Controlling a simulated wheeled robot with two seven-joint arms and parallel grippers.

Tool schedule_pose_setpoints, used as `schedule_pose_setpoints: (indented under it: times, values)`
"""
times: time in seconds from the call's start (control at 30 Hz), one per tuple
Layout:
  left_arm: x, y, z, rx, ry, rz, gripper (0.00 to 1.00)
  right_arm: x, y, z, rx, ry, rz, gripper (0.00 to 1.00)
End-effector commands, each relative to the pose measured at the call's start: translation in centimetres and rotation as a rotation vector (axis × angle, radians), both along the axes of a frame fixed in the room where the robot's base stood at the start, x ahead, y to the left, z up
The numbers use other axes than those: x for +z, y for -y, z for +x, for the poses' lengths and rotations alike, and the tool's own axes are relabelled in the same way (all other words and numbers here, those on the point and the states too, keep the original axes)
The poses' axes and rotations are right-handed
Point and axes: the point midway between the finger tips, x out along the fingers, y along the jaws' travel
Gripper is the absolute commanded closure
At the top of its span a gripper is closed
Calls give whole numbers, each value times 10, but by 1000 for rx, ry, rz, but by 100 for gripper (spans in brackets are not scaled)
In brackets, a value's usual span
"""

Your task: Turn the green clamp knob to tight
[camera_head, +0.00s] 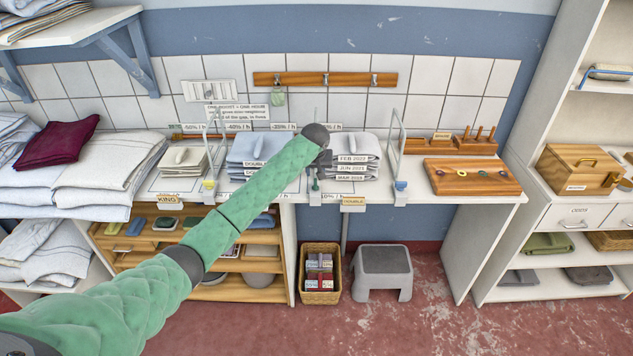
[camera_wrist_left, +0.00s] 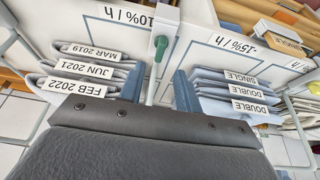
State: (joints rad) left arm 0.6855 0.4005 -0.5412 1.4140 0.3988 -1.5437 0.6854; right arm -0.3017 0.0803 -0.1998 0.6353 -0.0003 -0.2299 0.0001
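The green clamp knob (camera_wrist_left: 160,48) shows in the wrist view on a white clamp at the shelf's edge, ahead of my fingertips. In the head view the knob (camera_head: 315,186) is small, just below my left gripper (camera_head: 320,165) and partly covered by it. In the wrist view the two blue-grey fingers of my left gripper (camera_wrist_left: 159,88) are apart, with a thin pale rod between them. The fingers do not appear closed on the knob. Whether they touch anything is not clear. My right gripper is in neither view.
Folded linen with date labels (camera_head: 355,152) lies right of the gripper, and a blue stack (camera_head: 250,150) lies left. A yellow-knobbed clamp (camera_head: 209,185) and a blue-knobbed clamp (camera_head: 401,186) sit along the same edge. A grey step stool (camera_head: 383,262) and basket (camera_head: 320,290) stand below.

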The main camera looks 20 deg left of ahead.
Motion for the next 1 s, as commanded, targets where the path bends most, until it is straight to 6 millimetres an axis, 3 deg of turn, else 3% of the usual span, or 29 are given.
schedule_pose_setpoints:
  times: [0.6, 1.0]
  values:
    - [-64, -8, 26, 1, -2, 0, 66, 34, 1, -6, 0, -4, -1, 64]
    - [-71, -8, 28, 0, 0, 0, 68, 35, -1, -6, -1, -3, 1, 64]
